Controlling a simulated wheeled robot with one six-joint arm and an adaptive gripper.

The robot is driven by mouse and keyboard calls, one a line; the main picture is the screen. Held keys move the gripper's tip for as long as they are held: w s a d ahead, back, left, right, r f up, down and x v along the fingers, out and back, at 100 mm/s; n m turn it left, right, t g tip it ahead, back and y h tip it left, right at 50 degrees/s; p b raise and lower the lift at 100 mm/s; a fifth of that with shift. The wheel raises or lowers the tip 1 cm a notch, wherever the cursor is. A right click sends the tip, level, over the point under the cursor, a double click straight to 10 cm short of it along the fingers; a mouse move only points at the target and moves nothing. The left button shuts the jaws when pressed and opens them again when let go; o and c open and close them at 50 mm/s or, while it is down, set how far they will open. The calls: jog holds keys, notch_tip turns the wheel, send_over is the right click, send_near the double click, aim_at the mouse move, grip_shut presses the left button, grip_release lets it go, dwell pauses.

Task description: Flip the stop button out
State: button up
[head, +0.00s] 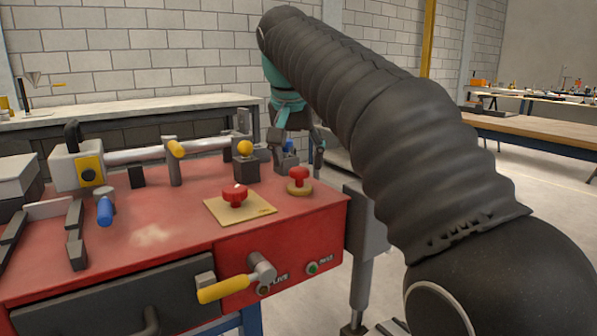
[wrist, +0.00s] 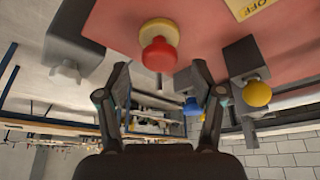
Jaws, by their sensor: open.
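Two red mushroom buttons stand on the red machine top (head: 150,215); I cannot tell by label which is the stop button. One red button (head: 235,195) sits on a square yellow plate (head: 262,210). The other red button (head: 299,175) sits on a round yellow base near the right edge; it also shows in the wrist view (wrist: 159,55). My gripper (head: 297,168) is beyond this round-based button in the head view, pointing down. In the wrist view my gripper (wrist: 161,75) is open and empty, with the round-based button in line with the gap between its fingers, apparently untouched.
A yellow ball knob (head: 245,148) on a dark block and a blue knob (head: 290,146) stand close to my gripper. A yellow-handled crank (head: 225,288) and a green button (head: 312,268) are on the front panel. Levers and a pipe fill the left side.

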jog(key=shift+x, duration=1.05)
grip_shut()
notch_tip(320, 180, up, 2)
jog(key=shift+p, duration=1.2)
jog(key=shift+f, duration=0.1)
grip_release()
